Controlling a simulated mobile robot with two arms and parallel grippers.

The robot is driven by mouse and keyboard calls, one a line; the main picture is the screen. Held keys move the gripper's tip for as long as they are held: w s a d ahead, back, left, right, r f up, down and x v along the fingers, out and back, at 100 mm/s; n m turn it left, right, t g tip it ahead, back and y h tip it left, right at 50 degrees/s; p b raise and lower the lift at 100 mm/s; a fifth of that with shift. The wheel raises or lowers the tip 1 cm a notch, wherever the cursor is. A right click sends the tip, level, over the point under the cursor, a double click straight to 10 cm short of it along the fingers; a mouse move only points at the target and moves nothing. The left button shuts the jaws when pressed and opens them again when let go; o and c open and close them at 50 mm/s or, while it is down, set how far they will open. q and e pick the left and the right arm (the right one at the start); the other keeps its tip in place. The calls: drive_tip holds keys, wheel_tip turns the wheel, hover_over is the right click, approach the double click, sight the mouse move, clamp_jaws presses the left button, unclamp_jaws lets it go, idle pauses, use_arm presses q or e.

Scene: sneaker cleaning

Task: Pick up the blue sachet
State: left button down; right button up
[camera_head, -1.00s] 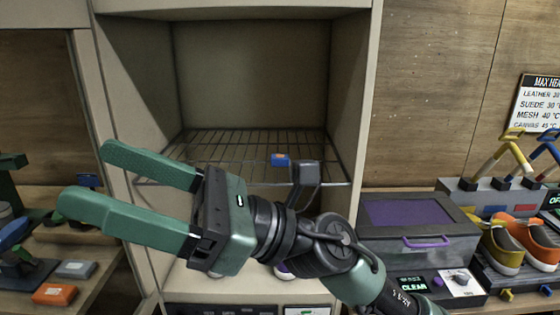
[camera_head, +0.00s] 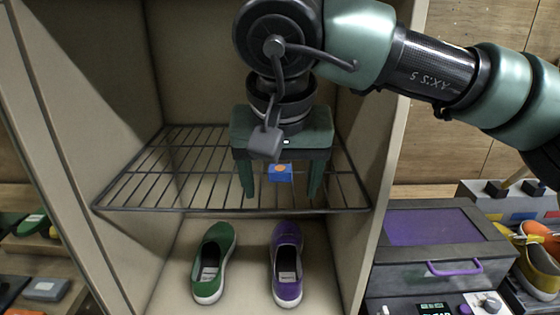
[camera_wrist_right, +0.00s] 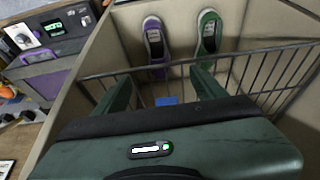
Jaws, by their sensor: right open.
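The blue sachet (camera_head: 281,173), with an orange patch on it, lies on the wire rack (camera_head: 160,160) inside the open cabinet. My right gripper (camera_head: 282,193) points down over the rack, open, with one finger on each side of the sachet in the head view. In the right wrist view the sachet (camera_wrist_right: 167,101) shows as a small blue patch between the two green fingers, close to the gripper body's edge, partly hidden. I cannot tell whether the fingers touch it. My left gripper is not in view.
Below the rack stand a green shoe (camera_head: 213,262) and a purple shoe (camera_head: 287,265). The cabinet's right wall (camera_head: 383,150) is close to my right arm. A grey box with a purple lid (camera_head: 428,227) stands outside to the right.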

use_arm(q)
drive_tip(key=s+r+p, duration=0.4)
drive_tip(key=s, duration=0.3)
use_arm(e)
approach(280, 170)
drive_tip(key=s+f, duration=0.2)
drive_tip(key=shift+s+f, duration=0.3)
drive_tip(key=shift+f, duration=0.1)
drive_tip(key=w, duration=0.3)
drive_tip(key=shift+f, duration=0.25)
drive_tip(key=shift+w+p, duration=0.35)
drive_tip(key=shift+p, duration=0.1)
drive_tip(key=shift+w+f, duration=0.2)
drive_tip(key=p+x, duration=0.1)
drive_tip(key=x, duration=0.3)
drive_tip(key=shift+w+f+p, duration=0.2)
drive_tip(key=shift+f+p, duration=0.1)
drive_tip(key=shift+p, duration=0.1)
drive_tip(key=shift+s, duration=0.15)
drive_tip(key=shift+c, duration=0.6)
drive_tip(key=c, duration=1.3)
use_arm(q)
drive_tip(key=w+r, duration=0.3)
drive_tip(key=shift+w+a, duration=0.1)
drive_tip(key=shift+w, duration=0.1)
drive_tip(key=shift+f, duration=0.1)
use_arm(e)
drive_tip(key=shift+r, duration=0.1)
